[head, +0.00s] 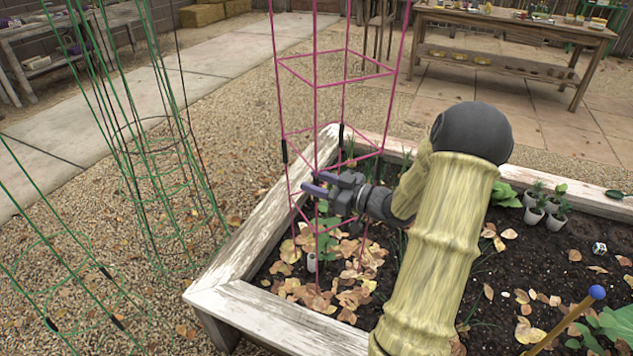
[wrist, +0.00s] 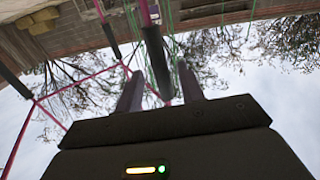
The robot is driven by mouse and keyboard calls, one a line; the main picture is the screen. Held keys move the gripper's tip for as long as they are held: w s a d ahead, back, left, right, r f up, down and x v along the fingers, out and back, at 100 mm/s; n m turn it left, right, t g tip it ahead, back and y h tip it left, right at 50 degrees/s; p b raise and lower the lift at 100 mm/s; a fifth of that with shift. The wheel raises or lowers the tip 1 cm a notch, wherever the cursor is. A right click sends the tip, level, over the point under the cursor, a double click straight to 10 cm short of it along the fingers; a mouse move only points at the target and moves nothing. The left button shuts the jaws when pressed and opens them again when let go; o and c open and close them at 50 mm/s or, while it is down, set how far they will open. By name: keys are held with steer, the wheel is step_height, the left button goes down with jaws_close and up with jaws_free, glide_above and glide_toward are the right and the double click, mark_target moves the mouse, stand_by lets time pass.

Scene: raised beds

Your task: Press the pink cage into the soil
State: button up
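The pink cage (head: 315,110) stands roughly upright in the near left corner of the raised bed. Its lower legs go down among dry leaves around a small green plant (head: 323,238); how deep the leg ends sit is hidden. My gripper (head: 318,184) reaches in from the right at the cage's lower half, its purple fingers among the pink legs. In the wrist view my gripper (wrist: 160,88) has its fingers apart, with a dark sleeve (wrist: 157,62) of a cage leg between them. Gaps show on both sides of the sleeve. Pink wires (wrist: 85,80) cross at left.
The weathered white bed rim (head: 262,220) runs close to the cage. Green cages (head: 165,185) stand on the gravel at left. Several small potted seedlings (head: 535,212) and a blue-knobbed stake (head: 596,292) are in the bed at right. A wooden table (head: 510,28) stands behind.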

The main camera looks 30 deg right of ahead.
steer(key=shift+r, duration=0.1)
steer(key=shift+s, duration=0.1)
steer(key=shift+s+d, duration=0.15)
steer(key=shift+s, duration=0.05)
steer(key=p+v, duration=0.2)
steer(key=v, duration=1.4)
steer(key=shift+s+d, duration=0.2)
steer(key=shift+s, duration=0.1)
